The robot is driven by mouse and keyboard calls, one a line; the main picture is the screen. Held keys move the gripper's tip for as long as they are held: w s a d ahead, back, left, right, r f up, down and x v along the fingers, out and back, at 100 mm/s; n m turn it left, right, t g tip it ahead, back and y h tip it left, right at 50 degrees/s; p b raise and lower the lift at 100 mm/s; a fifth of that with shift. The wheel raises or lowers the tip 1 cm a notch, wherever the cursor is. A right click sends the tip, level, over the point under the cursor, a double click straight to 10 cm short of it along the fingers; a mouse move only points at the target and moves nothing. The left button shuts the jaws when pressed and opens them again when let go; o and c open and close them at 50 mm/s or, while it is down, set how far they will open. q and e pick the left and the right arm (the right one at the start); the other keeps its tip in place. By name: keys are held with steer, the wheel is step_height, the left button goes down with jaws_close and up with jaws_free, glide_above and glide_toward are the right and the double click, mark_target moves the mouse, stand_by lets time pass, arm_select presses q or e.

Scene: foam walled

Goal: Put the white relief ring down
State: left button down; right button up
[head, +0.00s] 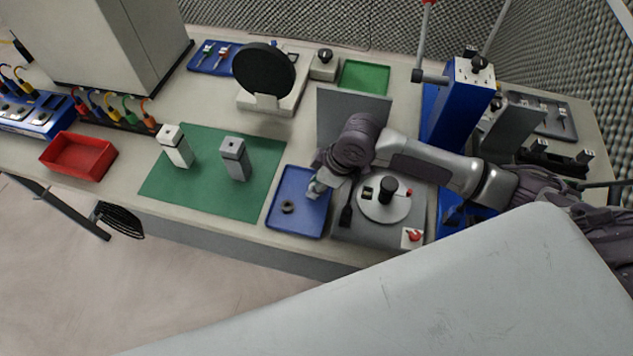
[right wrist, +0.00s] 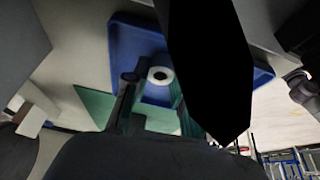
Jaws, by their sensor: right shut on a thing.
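The white relief ring (right wrist: 160,75) shows in the right wrist view as a pale ring with a dark centre, at the fingertips of my right gripper (right wrist: 148,82). The gripper is shut on it, above a blue tray (right wrist: 125,45). In the head view my right gripper (head: 317,186) is over the right part of the blue tray (head: 275,224); the ring is hard to make out there. A small dark ring (head: 288,207) lies in the tray, left of the gripper. A large black shape hides part of the wrist view. My left gripper is not in view.
A green mat (head: 205,196) with two grey-white blocks (head: 175,146) (head: 235,158) lies left of the tray. A grey device with a round plate (head: 385,212) stands close on the right. A grey upright panel (head: 345,112) stands behind. The tray's front half has free room.

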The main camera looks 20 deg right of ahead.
steer(key=o, duration=0.9)
steer(key=shift+f, duration=0.1)
steer(key=b+v, duration=0.1)
steer(key=v, duration=1.1)
steer(key=shift+a, duration=0.1)
